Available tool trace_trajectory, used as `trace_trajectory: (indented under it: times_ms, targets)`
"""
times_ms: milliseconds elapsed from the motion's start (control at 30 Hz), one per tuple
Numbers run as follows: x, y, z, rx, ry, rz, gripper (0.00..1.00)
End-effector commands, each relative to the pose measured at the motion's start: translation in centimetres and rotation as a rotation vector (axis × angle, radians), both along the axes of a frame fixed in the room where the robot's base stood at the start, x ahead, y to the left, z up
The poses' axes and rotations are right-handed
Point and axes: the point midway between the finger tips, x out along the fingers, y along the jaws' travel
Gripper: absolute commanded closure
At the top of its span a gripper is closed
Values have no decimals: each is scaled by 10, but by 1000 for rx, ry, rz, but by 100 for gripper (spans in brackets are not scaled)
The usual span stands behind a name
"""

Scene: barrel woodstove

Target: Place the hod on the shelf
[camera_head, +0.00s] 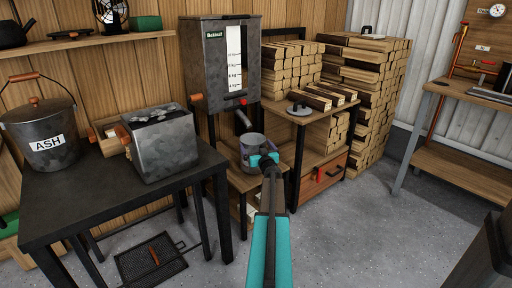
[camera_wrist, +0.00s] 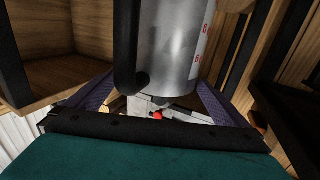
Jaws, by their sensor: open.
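The hod (camera_head: 251,144), a small grey metal vessel, stands under the hopper's spout on a low wooden stand (camera_head: 243,182). In the wrist view, a shiny metal cylinder with a black handle and a white strip with red marks, apparently the hod (camera_wrist: 182,45), fills the top middle. My gripper (camera_head: 258,158) is at the front of the hod and partly covers it. Its fingers (camera_wrist: 155,95) are apart, one to each side of the cylinder's lower part; I cannot tell whether they touch it. A wooden wall shelf (camera_head: 85,41) is at upper left.
The hopper (camera_head: 212,60) with a level strip hangs above the hod. A black table (camera_head: 100,200) at left holds an ash bucket (camera_head: 42,130) and a grey metal box (camera_head: 160,145). Stacked firewood (camera_head: 365,100) stands behind. The floor at right is clear.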

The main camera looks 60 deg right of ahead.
Motion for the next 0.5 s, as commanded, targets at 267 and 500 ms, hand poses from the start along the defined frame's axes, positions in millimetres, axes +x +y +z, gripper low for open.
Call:
trace_trajectory:
  times_ms: [267,500]
  targets:
    - [-8,8,4,0,0,0,0]
    - [-25,23,4,1,0,0,0]
